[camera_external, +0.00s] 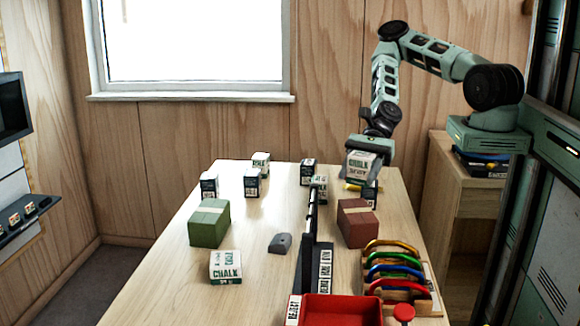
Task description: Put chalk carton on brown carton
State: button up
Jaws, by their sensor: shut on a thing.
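My gripper (366,146) is shut on a white chalk carton (361,167) with green lettering. The brown carton (357,226), reddish brown with a tan tape strip, stands on the table below and nearer the camera. The held carton is apart from the brown carton, whose top is bare. The fingers are mostly hidden behind the held carton.
A green carton (209,223) and another chalk carton (226,267) stand at left. Several small boxes stand farther back. A dark upright divider (309,240), a red tray (340,311) and a rack of coloured carabiners (398,268) are near the brown carton.

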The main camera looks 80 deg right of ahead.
aim_at(354, 212)
jog(key=shift+f+p, duration=0.65)
jog(key=shift+f, duration=2.95)
jog(key=shift+f, duration=0.15)
jog(key=o, duration=1)
jog(key=shift+w, duration=0.1)
